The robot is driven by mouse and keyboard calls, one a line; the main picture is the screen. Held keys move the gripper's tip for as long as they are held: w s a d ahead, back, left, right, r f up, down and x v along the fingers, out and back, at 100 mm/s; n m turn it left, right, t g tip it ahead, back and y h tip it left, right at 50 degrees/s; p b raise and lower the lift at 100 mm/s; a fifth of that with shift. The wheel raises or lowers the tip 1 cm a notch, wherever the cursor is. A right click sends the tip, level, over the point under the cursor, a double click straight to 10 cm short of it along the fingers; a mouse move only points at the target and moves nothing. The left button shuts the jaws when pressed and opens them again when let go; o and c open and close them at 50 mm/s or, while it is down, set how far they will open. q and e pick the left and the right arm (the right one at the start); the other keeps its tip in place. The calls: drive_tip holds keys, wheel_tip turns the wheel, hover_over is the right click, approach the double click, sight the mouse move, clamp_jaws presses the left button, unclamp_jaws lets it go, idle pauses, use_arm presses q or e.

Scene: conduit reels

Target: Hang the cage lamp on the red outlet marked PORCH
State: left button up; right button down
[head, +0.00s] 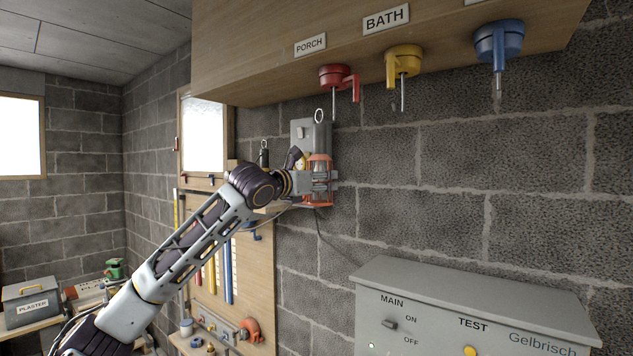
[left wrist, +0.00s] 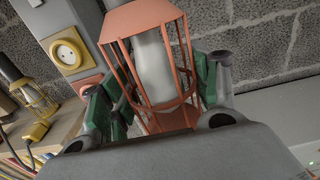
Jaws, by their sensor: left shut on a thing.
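The cage lamp (head: 319,168) has an orange-red cage and a grey neck with a ring on top. It hangs upright in my left gripper (head: 322,184), in front of the block wall. In the left wrist view the cage lamp (left wrist: 150,65) shows a pale bulb inside its bars, and the green pads of my left gripper (left wrist: 160,105) close on both sides of the cage. The red outlet (head: 335,76) is under the wooden overhang, by the PORCH label (head: 310,45), with a thin pin hanging down. The lamp's ring is below and slightly left of this pin, apart from it. My right gripper is out of view.
A yellow outlet (head: 403,60) marked BATH and a blue outlet (head: 498,42) hang to the right. A grey wall box (head: 298,132) is behind the lamp. A grey MAIN/TEST panel (head: 460,310) stands below right. Another lamp, yellow-caged (left wrist: 38,100), shows in the left wrist view.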

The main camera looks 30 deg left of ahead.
use_arm(q)
drive_tip(key=shift+w+d, duration=0.1)
drive_tip(key=shift+w, duration=0.8)
drive_tip(key=shift+w+f, duration=0.6)
drive_tip(key=shift+f, duration=0.15)
drive_tip(key=shift+d+f, duration=0.1)
drive_tip(key=shift+f, duration=0.05)
drive_tip(key=o, duration=1.2)
drive_tip(key=shift+o, duration=0.2)
drive_tip(key=s+a, duration=0.1)
drive_tip(key=s, duration=1.1)
